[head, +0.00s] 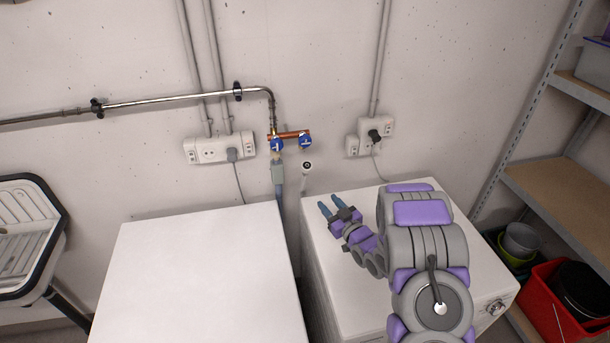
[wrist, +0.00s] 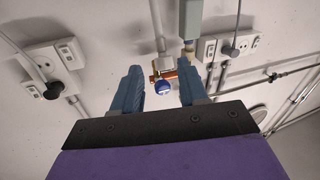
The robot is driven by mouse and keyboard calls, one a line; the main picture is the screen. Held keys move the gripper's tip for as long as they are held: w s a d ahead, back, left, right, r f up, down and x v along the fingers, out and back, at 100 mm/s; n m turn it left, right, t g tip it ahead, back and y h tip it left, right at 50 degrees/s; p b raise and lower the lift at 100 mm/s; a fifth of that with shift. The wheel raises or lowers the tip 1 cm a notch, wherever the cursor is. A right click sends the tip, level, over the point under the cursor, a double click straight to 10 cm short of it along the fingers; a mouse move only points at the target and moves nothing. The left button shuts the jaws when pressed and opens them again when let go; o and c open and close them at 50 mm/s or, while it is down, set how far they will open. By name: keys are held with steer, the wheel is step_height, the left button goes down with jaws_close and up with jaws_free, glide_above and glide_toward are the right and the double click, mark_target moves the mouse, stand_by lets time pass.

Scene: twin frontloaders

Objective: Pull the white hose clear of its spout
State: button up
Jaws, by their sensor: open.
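The white hose (head: 306,177) stands behind the gap between the two machines. Its dark-rimmed open end faces up, just below the right blue valve (head: 305,143), with a small gap between them in the head view. In the wrist view the white hose (wrist: 157,28) runs up from the valve (wrist: 163,87); whether it touches the spout there I cannot tell. My gripper (head: 330,203) is open and empty above the right machine, to the right of and below the hose end. In the wrist view the valve shows between its fingertips (wrist: 161,70).
A grey hose (head: 278,173) hangs from the left blue valve (head: 277,145). White machines stand left (head: 200,270) and right (head: 345,285). Wall sockets (head: 208,149) (head: 375,132) flank the valves. A shelf rack (head: 560,190) stands at the right.

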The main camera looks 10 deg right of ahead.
steer(key=b, duration=0.2)
glide_toward(305, 180)
steer(key=x, duration=0.3)
steer(key=r+x, duration=0.1)
steer(key=x, duration=0.2)
steer(key=r+x, duration=0.1)
steer(key=x, duration=0.3)
steer(key=shift+r, duration=0.1)
steer(key=shift+c, duration=0.2)
jaws_close()
